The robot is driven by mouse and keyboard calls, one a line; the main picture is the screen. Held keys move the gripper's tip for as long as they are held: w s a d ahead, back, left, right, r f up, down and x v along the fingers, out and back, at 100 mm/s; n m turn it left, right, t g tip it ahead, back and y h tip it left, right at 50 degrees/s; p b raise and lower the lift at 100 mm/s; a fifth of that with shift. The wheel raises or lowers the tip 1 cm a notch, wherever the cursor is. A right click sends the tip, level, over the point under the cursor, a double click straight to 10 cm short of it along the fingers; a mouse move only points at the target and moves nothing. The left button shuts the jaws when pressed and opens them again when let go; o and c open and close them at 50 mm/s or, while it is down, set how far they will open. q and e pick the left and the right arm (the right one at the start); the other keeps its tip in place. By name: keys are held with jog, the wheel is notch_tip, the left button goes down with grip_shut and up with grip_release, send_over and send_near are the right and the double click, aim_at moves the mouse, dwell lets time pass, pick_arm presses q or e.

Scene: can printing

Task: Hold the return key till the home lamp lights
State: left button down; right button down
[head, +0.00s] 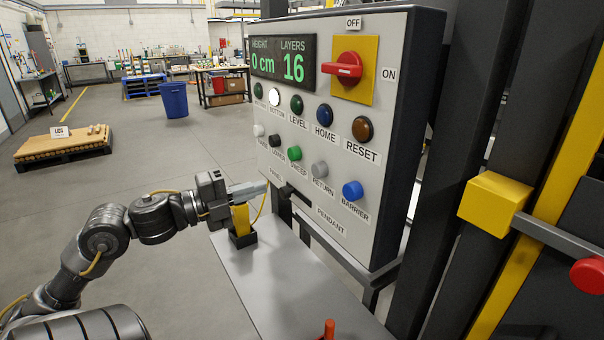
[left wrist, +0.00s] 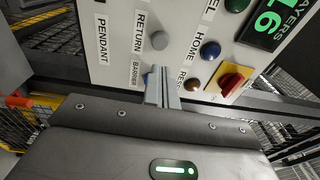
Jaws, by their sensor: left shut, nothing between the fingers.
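The grey return key (head: 319,168) is on the lower row of the control panel (head: 300,215). It also shows in the left wrist view (left wrist: 159,40), uncovered. The home lamp (head: 324,115) is dark blue and looks unlit; it shows in the left wrist view (left wrist: 210,49) too. My left gripper (head: 264,187) is shut and empty, left of the return key in the head view. In the left wrist view its fingertips (left wrist: 161,70) point at the panel and partly cover the blue barrier key; contact with the panel cannot be told. My right gripper is not in view.
The display (head: 283,62) reads height 0 cm, layers 16. The bottom lamp (head: 274,97) is lit white. The blue barrier key (head: 352,190) is beside the return key. A red switch (head: 345,68) is above. A yellow object (head: 241,217) stands on the grey table (head: 270,285) below my gripper.

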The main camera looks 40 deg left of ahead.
aim_at(315, 171)
pick_arm(q)
jog(key=p+x, duration=0.1)
jog(key=x, duration=0.2)
jog(key=p+x, duration=0.1)
jog(key=x, duration=0.3)
jog(key=p+x, duration=0.1)
jog(key=x, duration=0.2)
jog(key=shift+w+r, duration=0.15)
jog(key=shift+r, duration=0.1)
jog(key=shift+w+d+f+p, duration=0.1)
jog(key=shift+w+d+p, duration=0.1)
jog(key=shift+w+p, duration=0.25)
jog(key=shift+w, duration=0.1)
